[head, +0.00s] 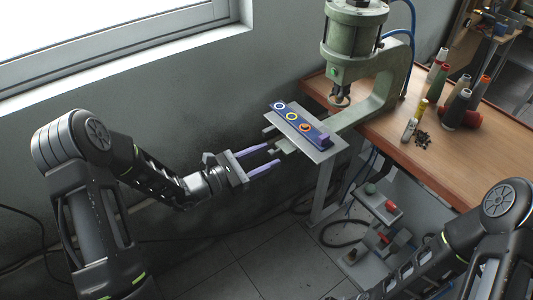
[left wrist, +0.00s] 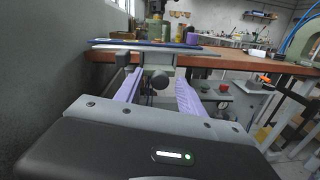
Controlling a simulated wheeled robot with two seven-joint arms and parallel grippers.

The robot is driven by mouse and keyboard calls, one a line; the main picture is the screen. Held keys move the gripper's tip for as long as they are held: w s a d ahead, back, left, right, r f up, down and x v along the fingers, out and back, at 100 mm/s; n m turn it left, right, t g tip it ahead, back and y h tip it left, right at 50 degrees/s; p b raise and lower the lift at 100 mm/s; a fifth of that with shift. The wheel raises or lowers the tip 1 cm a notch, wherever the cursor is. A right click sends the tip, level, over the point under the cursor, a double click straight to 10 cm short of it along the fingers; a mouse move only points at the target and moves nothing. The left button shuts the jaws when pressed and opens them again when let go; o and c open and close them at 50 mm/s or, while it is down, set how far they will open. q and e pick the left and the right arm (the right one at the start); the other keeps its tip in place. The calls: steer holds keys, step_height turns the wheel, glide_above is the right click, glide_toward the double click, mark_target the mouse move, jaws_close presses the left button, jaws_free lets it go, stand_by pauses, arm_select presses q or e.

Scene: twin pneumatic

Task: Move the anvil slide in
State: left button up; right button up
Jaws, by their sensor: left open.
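The anvil slide is a grey plate (head: 322,152) with a blue strip (head: 300,123) on it, which carries coloured rings and a purple block. It sticks out toward the left from under the green press (head: 352,30). A short grey handle (head: 284,146) projects from its near-left edge; in the left wrist view its dark round knob (left wrist: 160,79) shows end-on. My left gripper (head: 273,154) is open, its two purple fingers pointing at the handle. In the left wrist view the knob appears between the fingers, with gaps on both sides. My right gripper is out of view.
A grey wall with a window is at the left. Below the slide are a support leg and a box with red and green buttons (head: 378,200).

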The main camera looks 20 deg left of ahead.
arm_select(q)
steer(key=shift+w+d, duration=0.2)
steer(key=shift+w, duration=0.05)
jaws_close()
stand_by(0.4)
stand_by(0.9)
